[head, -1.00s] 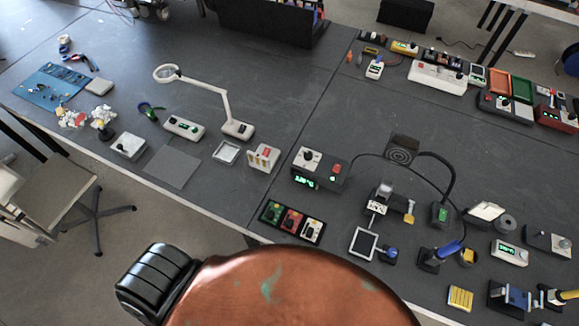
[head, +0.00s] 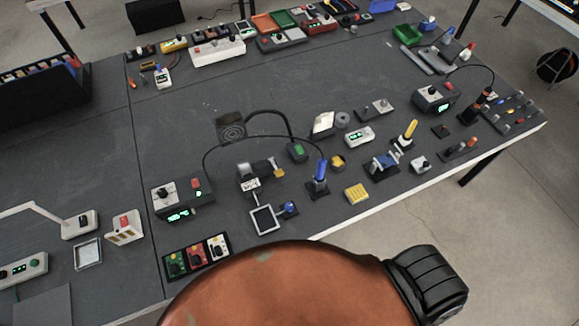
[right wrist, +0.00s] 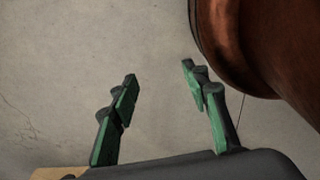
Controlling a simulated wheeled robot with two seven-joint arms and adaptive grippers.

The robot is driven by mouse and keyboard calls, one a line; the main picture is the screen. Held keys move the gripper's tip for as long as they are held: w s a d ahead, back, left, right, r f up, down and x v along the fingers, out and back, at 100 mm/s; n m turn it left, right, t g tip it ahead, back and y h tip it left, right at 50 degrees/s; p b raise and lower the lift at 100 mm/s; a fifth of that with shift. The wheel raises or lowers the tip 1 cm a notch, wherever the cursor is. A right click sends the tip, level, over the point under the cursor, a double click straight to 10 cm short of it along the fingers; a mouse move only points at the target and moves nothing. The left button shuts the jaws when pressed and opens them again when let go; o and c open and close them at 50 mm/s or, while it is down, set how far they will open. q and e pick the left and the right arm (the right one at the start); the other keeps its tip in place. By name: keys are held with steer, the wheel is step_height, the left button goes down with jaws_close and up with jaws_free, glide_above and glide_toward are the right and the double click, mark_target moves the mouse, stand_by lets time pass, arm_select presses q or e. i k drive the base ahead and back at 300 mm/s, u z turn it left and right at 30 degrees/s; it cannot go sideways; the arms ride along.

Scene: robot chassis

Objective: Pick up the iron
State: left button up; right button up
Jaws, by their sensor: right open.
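A soldering iron with a blue handle (head: 321,171) stands upright in a dark holder in the head view, right of the middle of the bench. A dark cable arcs from it towards a soldering station (head: 182,199) with a green display. A second station (head: 435,97) at the right has a cable running to a dark iron (head: 484,98). I cannot tell which iron is meant. My right gripper (right wrist: 160,74) is open and empty over bare floor in the right wrist view, with no iron there. My left gripper is not in view.
The grey workbench (head: 330,85) is crowded with small tools and devices. A framed square pad (head: 264,219) and a yellow block (head: 356,193) lie near the front edge. A tall yellow-handled tool (head: 409,132) stands right of the blue iron. The bench centre is fairly clear.

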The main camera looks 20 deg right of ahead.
mark_target(320, 176)
steer(key=z, duration=1.2)
